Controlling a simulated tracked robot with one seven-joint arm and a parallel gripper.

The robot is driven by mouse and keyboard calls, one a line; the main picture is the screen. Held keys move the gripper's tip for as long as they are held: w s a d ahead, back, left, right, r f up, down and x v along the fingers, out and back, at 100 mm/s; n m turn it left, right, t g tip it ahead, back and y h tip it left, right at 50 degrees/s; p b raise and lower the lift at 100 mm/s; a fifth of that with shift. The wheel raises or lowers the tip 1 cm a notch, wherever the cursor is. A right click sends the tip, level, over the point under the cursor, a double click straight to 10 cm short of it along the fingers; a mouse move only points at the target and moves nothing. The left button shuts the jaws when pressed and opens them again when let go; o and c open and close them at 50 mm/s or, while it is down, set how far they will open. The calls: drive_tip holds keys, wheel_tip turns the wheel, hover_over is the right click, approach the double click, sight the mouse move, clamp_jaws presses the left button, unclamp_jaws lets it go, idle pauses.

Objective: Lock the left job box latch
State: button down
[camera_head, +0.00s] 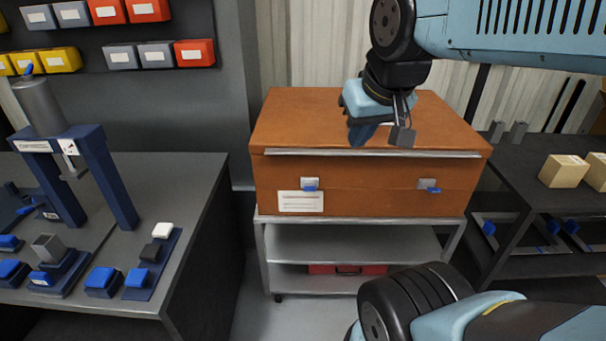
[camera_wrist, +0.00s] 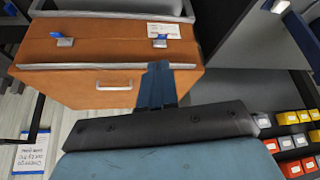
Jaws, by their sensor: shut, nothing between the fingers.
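The orange job box (camera_head: 350,202) sits on a grey cart, its lid (camera_head: 300,115) down. Its left latch (camera_head: 310,183) is a grey plate with a blue tab, above a white label; it also shows in the wrist view (camera_wrist: 160,41). The right latch (camera_head: 427,184) has a blue tab reaching toward the right; it also shows in the wrist view (camera_wrist: 64,41). My gripper (camera_head: 361,134) is shut and empty, above the lid near its front edge, up and right of the left latch. In the wrist view its fingers (camera_wrist: 158,78) point toward the left latch, apart from it.
A silver handle (camera_wrist: 115,86) is on the lid. A metal strip (camera_head: 370,153) runs along the lid's front edge. A dark workbench (camera_head: 190,190) with a blue press stands left, a dark table (camera_head: 525,195) with cartons right. The space before the box front looks clear.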

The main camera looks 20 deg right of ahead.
drive_tip(key=w+f+m+g, duration=0.2)
drive_tip(key=w+f, duration=0.2)
drive_tip(key=w, duration=1)
drive_tip(key=m+g, duration=0.2)
hover_over(310, 187)
wheel_tip(310, 187, down, 12)
drive_tip(key=shift+s, duration=0.2)
drive_tip(key=f, duration=0.6)
drive_tip(key=w+f, duration=0.1)
drive_tip(key=f, duration=0.3)
drive_tip(key=shift+d+f, duration=0.1)
drive_tip(key=shift+d, duration=0.05)
drive_tip(key=shift+s+f, duration=0.2)
drive_tip(key=shift+f, duration=0.3)
drive_tip(key=shift+s+f, duration=0.2)
drive_tip(key=shift+f, duration=0.3)
drive_tip(key=shift+s+a+f, duration=0.25)
drive_tip(key=shift+s+f, duration=0.05)
drive_tip(key=shift+f, duration=0.35)
